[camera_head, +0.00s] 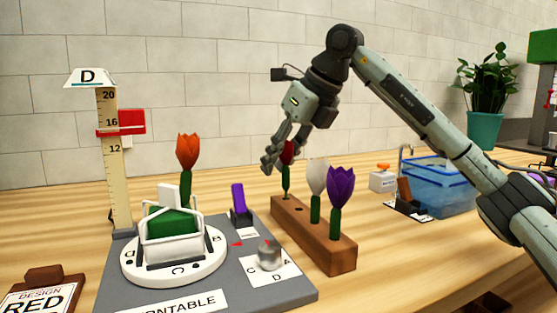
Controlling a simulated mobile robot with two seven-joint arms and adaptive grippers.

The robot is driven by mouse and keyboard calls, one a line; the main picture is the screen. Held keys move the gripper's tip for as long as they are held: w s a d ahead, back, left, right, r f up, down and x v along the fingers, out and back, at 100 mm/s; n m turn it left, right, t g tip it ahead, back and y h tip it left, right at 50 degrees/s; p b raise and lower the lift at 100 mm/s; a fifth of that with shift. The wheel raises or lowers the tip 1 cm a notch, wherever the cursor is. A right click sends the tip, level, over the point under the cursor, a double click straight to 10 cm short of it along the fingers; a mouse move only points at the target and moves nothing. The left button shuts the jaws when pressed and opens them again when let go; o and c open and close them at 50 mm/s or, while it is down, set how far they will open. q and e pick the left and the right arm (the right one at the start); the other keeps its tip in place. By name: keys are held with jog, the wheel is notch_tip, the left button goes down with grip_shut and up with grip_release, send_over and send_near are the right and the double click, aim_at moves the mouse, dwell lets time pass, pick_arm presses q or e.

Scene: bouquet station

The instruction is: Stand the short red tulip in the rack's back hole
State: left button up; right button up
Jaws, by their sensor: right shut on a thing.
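The short red tulip (287,152) is upright above the back end of the brown wooden rack (330,256). My right gripper (279,156) is shut on it at the flower head, and its fingers partly cover the bloom. The green stem reaches down to the rack's top at the far end. I cannot tell how deep the stem sits in the back hole. An empty dark hole shows just in front of it. A white tulip (317,176) and a purple tulip (340,187) stand in the rack's nearer part. My left gripper is not in view.
Left of the rack is a grey turntable base (125,282) with a white caddy (172,240) and an orange tulip (188,152). A ruler post (112,165) stands behind. A blue water bin (440,190) is at right.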

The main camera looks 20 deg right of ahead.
aim_at(293, 138)
jog(key=shift+f, duration=0.3)
dwell(0.9)
jog(key=o, duration=0.8)
jog(key=shift+o, duration=0.2)
jog(key=shift+r, duration=0.1)
jog(key=shift+p+v, duration=1.75)
jog(key=shift+v, duration=1.5)
jog(key=shift+o, duration=0.6)
